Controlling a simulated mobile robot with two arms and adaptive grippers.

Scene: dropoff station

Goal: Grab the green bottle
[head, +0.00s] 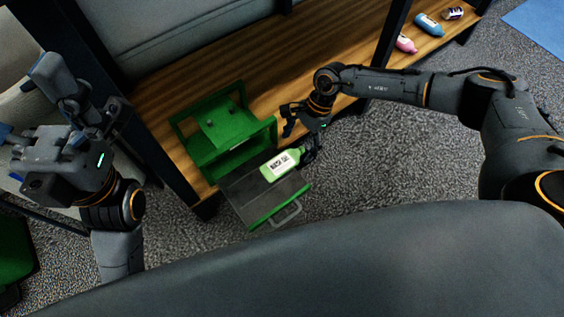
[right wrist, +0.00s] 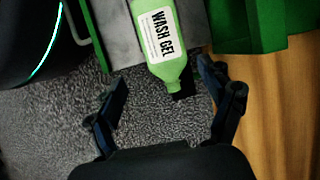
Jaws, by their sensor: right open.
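The green bottle (head: 283,163), with a white "WASH GEL" label, lies on its side in the pulled-out grey drawer (head: 240,197) of a green box. In the right wrist view the bottle (right wrist: 174,73) points its neck end toward my right gripper (right wrist: 161,76). That gripper is open, with one finger on each side of the bottle's neck end; contact cannot be seen. In the head view my right gripper (head: 299,141) is at the bottle's upper right end. My left gripper (head: 78,88) is at the far left, away from the bottle; its opening is unclear.
The green box (head: 217,138) stands on a wooden shelf (head: 275,75) with dark posts. The drawer's green front has a grey handle (head: 287,214). A pink bottle (head: 405,43), a blue bottle (head: 429,25) and a small purple-labelled container (head: 454,13) lie farther along the shelf.

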